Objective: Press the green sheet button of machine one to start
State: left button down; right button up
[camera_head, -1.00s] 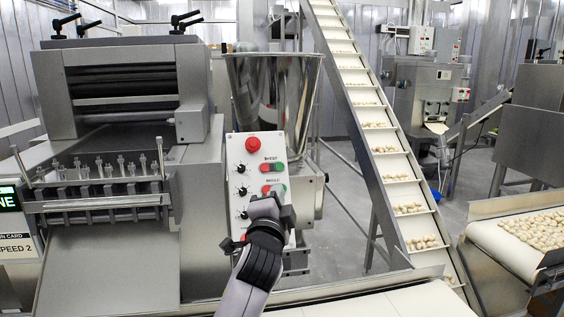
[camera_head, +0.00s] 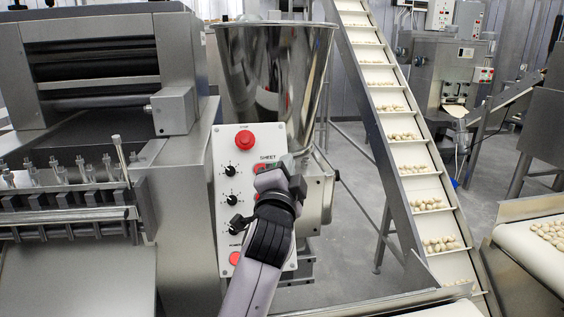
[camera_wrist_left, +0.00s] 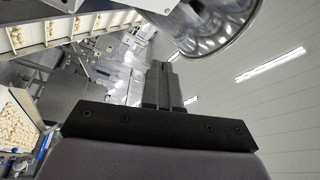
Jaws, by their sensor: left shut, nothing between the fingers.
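The control panel of the machine (camera_head: 228,165) is a white plate with a red stop button (camera_head: 245,140) at the top, black knobs (camera_head: 231,199) on its left side and a "SHEET" label (camera_head: 268,158). Part of a red button (camera_head: 259,168) shows under that label. The green sheet button beside it is hidden behind my gripper. My left gripper (camera_head: 272,177) is shut and empty, its tips in front of the panel just below the label. I cannot tell whether they touch it. The closed fingers show in the left wrist view (camera_wrist_left: 163,86). My right gripper is out of view.
A steel hopper (camera_head: 275,75) stands above and behind the panel. The sheeting machine (camera_head: 95,75) fills the left. An inclined conveyor (camera_head: 408,150) carrying pasta rises at the right, with another belt (camera_head: 545,255) at the far right.

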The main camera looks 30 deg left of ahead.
pick_arm(q)
jog(key=shift+w+a, duration=0.1)
jog(key=shift+w, duration=0.2)
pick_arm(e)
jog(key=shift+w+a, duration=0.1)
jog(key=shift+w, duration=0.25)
pick_arm(q)
jog(key=shift+w+a+f+b, duration=0.4)
jog(key=shift+w+a+f, duration=0.35)
jog(key=shift+w, duration=0.25)
jog(key=shift+w+a+f+b, duration=0.4)
jog(key=shift+w+a+f, duration=0.4)
jog(key=shift+w, duration=0.2)
jog(key=shift+w+a+f+b, duration=0.4)
jog(key=shift+w+a+f, duration=0.35)
jog(key=shift+w, duration=0.25)
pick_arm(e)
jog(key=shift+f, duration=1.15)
pick_arm(q)
jog(key=shift+w+a+f, duration=0.15)
jog(key=shift+w+f, duration=0.05)
jog(key=shift+w, duration=0.1)
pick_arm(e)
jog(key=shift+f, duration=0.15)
